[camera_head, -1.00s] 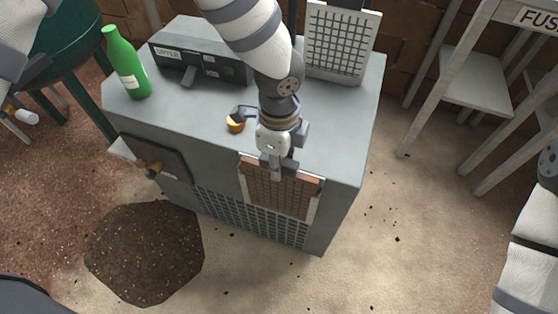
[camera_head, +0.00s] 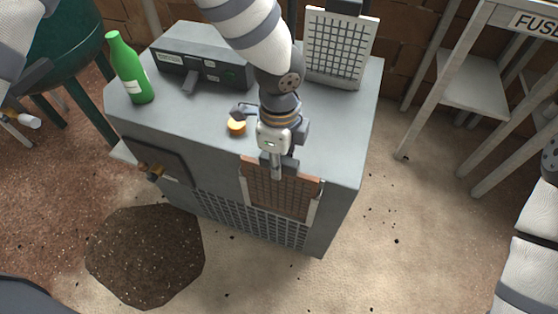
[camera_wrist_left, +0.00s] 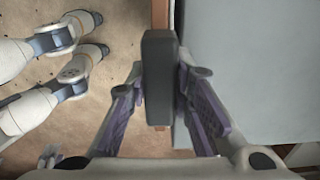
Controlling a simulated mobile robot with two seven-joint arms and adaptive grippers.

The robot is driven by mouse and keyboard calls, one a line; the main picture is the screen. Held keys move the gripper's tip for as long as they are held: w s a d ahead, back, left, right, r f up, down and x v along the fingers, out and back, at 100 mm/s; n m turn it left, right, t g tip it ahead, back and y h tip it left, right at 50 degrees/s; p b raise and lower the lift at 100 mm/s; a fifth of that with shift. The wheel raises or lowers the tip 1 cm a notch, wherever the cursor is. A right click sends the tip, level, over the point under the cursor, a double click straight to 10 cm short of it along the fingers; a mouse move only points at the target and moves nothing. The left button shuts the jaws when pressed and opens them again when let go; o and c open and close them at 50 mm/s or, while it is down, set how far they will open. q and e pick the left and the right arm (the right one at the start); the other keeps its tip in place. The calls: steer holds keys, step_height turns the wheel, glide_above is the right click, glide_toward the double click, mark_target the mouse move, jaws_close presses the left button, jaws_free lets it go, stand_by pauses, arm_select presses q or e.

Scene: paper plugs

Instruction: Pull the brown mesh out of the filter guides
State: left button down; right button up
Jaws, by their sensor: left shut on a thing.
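The brown mesh (camera_head: 280,192) is a flat panel on the front face of the grey box, standing between pale filter guides (camera_head: 313,208). Its top edge sits near the box's front top edge. My left gripper (camera_head: 277,168) reaches down from above and is shut on the dark grip at the mesh's top middle. In the left wrist view, the two fingers (camera_wrist_left: 163,105) stand on either side of a dark grey bar (camera_wrist_left: 159,75). The fingers hide part of the mesh's upper middle. My right gripper is out of view.
A dark soil patch (camera_head: 145,258) lies front left. Pale wooden furniture (camera_head: 475,85) stands right.

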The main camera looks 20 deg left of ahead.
arm_select(q)
steer(key=shift+r+p, duration=0.9)
steer(key=shift+r, duration=1.9)
steer(key=shift+r+p, duration=0.35)
steer(key=shift+r, duration=5.3)
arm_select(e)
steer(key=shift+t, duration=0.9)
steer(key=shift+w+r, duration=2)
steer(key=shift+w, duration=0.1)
arm_select(q)
steer(key=shift+r, duration=1.5)
